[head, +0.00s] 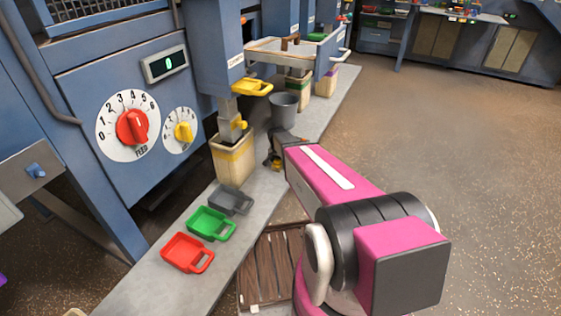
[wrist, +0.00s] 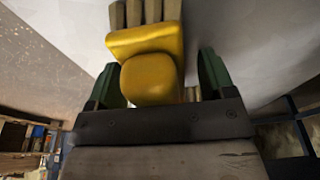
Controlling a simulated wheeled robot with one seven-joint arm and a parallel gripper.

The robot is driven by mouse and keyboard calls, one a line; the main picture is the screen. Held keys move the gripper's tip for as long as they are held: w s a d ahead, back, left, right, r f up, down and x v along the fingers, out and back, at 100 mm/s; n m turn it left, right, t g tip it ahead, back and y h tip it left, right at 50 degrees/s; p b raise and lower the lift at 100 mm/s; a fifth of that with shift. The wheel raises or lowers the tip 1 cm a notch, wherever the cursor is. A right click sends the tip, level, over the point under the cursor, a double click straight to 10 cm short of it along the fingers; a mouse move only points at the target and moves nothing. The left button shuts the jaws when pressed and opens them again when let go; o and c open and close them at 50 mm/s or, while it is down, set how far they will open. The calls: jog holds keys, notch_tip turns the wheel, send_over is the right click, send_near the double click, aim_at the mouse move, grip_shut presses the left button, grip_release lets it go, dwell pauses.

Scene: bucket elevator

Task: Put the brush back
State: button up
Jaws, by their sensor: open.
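A yellow thing with a row of tan, bristle-like strips, which looks like the brush (wrist: 150,70), fills the upper middle of the wrist view. Its rounded yellow end lies between the two green fingers of my gripper (wrist: 160,85). The fingers are open, with a gap between the right finger and the yellow part. In the head view a small yellow part of it (head: 276,164) shows at the tip of my gripper (head: 273,151), low over the grey ledge. My pink arm hides much of that area, and contact cannot be told.
The grey ledge (head: 150,288) holds red (head: 186,253), green (head: 211,223) and dark grey (head: 231,200) scoops, a cream bin (head: 233,158) and a grey bucket (head: 284,111). The blue machine (head: 85,75) rises on the left. A wooden pallet (head: 268,265) lies below my arm. Open floor (head: 450,150) lies right.

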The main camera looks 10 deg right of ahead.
jog(key=v, duration=1.2)
jog(key=shift+r, duration=0.1)
jog(key=s+d+n+g+y, duration=0.1)
jog(key=s+n, duration=0.6)
jog(key=s, duration=1.2)
jog(key=shift+d+g, duration=0.35)
jog(key=shift+g, duration=0.15)
jog(key=shift+r, duration=0.15)
